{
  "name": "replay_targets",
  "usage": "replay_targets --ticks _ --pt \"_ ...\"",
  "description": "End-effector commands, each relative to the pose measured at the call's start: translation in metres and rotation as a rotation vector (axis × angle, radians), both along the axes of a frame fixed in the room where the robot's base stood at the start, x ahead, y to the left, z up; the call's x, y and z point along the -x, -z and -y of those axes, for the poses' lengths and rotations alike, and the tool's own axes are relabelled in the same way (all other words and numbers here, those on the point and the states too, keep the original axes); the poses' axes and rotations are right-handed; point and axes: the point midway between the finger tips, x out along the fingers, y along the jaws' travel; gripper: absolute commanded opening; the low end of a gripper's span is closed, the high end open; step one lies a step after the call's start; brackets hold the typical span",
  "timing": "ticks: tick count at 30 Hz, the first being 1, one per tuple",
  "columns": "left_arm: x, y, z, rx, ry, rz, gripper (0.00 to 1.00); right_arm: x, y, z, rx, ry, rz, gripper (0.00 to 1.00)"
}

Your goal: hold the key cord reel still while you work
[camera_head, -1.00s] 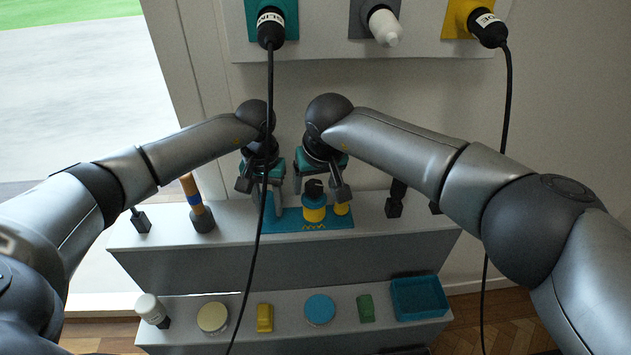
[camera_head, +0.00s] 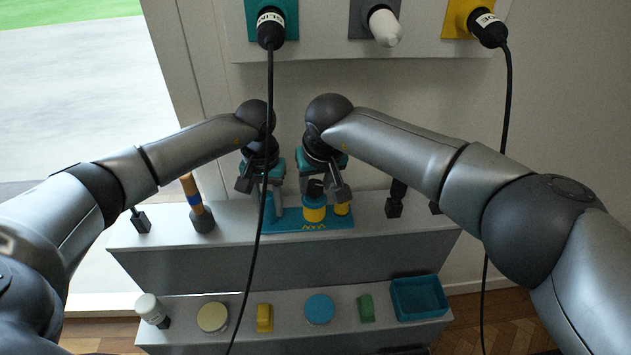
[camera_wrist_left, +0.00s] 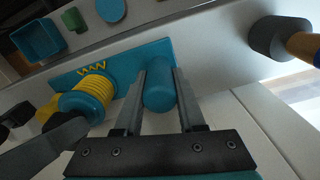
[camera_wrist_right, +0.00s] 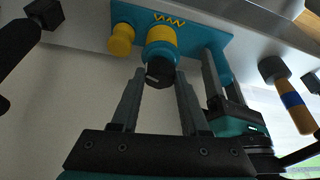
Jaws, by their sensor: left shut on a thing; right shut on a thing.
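A teal base plate (camera_head: 290,225) with a yellow zigzag lies on the upper shelf. The key cord reel (camera_head: 314,210), teal with a yellow band and a black knob (camera_head: 315,188) on top, stands upright on it. My right gripper (camera_wrist_right: 159,75) is shut on the black knob. A teal post (camera_wrist_left: 160,92) rises from the plate left of the reel in the head view. My left gripper (camera_wrist_left: 160,75) is shut on this post, with a finger on each side. A small yellow peg (camera_wrist_right: 122,38) stands beside the reel. My right fingers partly hide the knob in the head view.
A black cable (camera_head: 267,130) hangs in front of my left gripper. An orange-handled tool (camera_head: 196,200) stands left on the upper shelf; dark pieces (camera_head: 395,203) stand right. The lower shelf holds a white bottle (camera_head: 149,307), discs, blocks and a teal tray (camera_head: 418,298).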

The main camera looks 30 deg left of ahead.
Motion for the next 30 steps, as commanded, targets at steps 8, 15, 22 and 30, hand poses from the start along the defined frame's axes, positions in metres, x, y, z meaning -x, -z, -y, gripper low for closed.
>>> replay_targets --ticks 8,15,22,30 --pt "0.0 0.0001 0.0001 0.0 0.0 0.0 0.0 0.0005 -0.0005 -0.0016 0.002 0.111 0.002 0.0" --pt "0.0001 0.0001 0.0001 0.0 0.001 0.0 0.0 0.0004 -0.0004 -0.002 0.002 0.256 0.003 0.0" --pt "0.0002 0.0001 0.0001 0.0 0.001 0.0 0.0 0.0006 -0.0004 -0.0021 0.0 0.281 0.003 0.0" --pt "0.0002 0.0001 0.0001 0.0 0.0 -0.001 0.0 0.0005 -0.0004 -0.002 0.0 0.279 0.002 0.58"
